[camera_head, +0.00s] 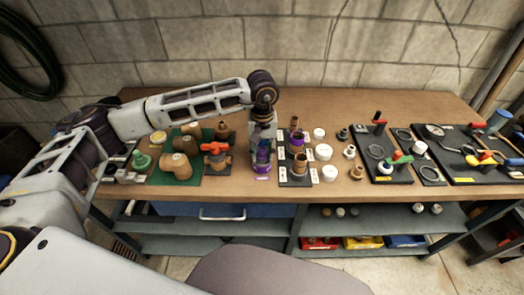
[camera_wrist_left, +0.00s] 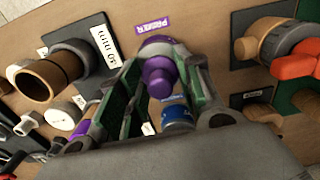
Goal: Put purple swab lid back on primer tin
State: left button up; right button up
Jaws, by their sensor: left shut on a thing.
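My left gripper (camera_head: 262,133) points down over the bench, at the right of the green mat. In the left wrist view the purple swab lid (camera_wrist_left: 158,78), with a round knob, sits between the two fingers of my left gripper (camera_wrist_left: 162,82), which are shut on it. In the head view a purple tin (camera_head: 262,160) shows directly below the gripper, behind a purple label. The purple "PRIMER" label (camera_wrist_left: 153,25) lies beside the lid in the wrist view. The fingers hide the meeting of lid and tin, so I cannot tell whether they touch. My right gripper is out of view.
A blue-topped can (camera_wrist_left: 177,115) stands close to the fingers. A red-handled valve (camera_head: 216,153) and brown fittings on the green mat (camera_head: 187,180) are to the left. A dark board with brown fittings (camera_head: 299,165) and white caps (camera_head: 323,152) are close on the right.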

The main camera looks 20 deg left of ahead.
pick_arm(q)
jog(key=shift+f+b, duration=0.2)
jog(key=shift+b, duration=0.25)
dwell(0.6)
jog(key=o, duration=0.9)
jog(key=shift+o, duration=0.6)
jog(key=o, duration=0.3)
jog(key=shift+r, duration=0.2)
jog(key=shift+r+p, duration=1.5)
jog(key=shift+r, duration=2.35)
